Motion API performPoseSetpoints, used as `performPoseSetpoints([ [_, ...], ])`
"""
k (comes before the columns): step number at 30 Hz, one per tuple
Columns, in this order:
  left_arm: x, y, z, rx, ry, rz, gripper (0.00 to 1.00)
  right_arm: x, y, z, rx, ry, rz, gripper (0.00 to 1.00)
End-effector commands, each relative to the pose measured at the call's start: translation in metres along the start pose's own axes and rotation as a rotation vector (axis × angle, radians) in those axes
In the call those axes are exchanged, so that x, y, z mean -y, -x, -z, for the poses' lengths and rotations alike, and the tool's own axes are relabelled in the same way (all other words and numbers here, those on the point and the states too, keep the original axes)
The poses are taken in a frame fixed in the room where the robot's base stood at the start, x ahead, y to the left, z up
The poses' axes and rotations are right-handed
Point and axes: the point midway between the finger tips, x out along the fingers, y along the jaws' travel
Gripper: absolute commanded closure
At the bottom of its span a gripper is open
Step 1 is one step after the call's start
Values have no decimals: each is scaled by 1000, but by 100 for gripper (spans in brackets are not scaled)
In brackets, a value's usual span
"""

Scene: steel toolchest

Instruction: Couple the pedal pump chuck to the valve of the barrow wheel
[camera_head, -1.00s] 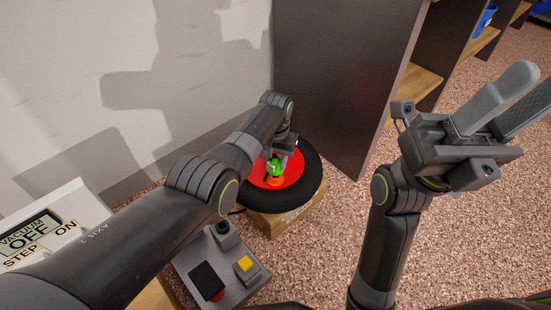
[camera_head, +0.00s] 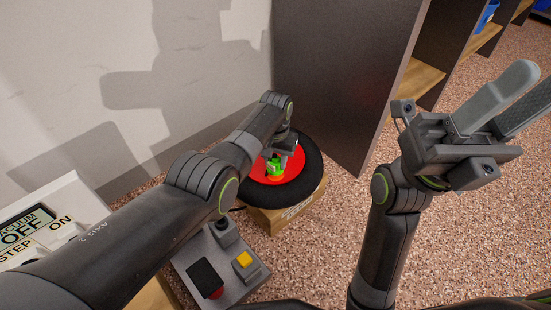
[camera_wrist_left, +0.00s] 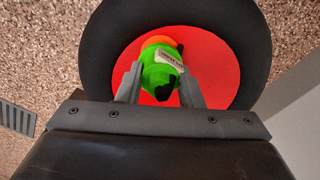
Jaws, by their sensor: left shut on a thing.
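The barrow wheel lies flat, with a black tyre (camera_head: 312,175) and red hub (camera_head: 294,163). The green chuck (camera_head: 276,168) is over the hub, and an orange part (camera_head: 276,178) shows at its lower end. My left gripper (camera_head: 279,155) is shut on the chuck. In the left wrist view the fingers (camera_wrist_left: 160,88) flank the green chuck (camera_wrist_left: 158,72), which has a pale label, and the orange part (camera_wrist_left: 156,40) shows beyond it. The valve is hidden, so I cannot tell whether the chuck touches it. My right gripper (camera_head: 515,100) is raised, empty, its fingers apart.
The wheel rests on a wooden-looking block (camera_head: 285,218). A grey unit (camera_head: 226,262) with black and yellow parts stands in front. A panel marked "VACUUM OFF" (camera_head: 60,205) is at left. A dark cabinet side (camera_head: 340,80) rises behind. Speckled floor at right is free.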

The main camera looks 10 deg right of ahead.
Motion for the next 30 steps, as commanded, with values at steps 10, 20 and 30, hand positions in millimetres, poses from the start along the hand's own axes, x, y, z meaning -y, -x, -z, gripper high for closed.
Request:
performPoseSetpoints([
  [10,0,-2,0,0,0,0,41,0,2,0,0,0,0,64],
  [20,0,4,0,-1,0,0,41,0,-4,-1,0,0,0,64],
  [30,0,51,0,-1,0,0,41,6,-43,-9,0,0,0,64],
])
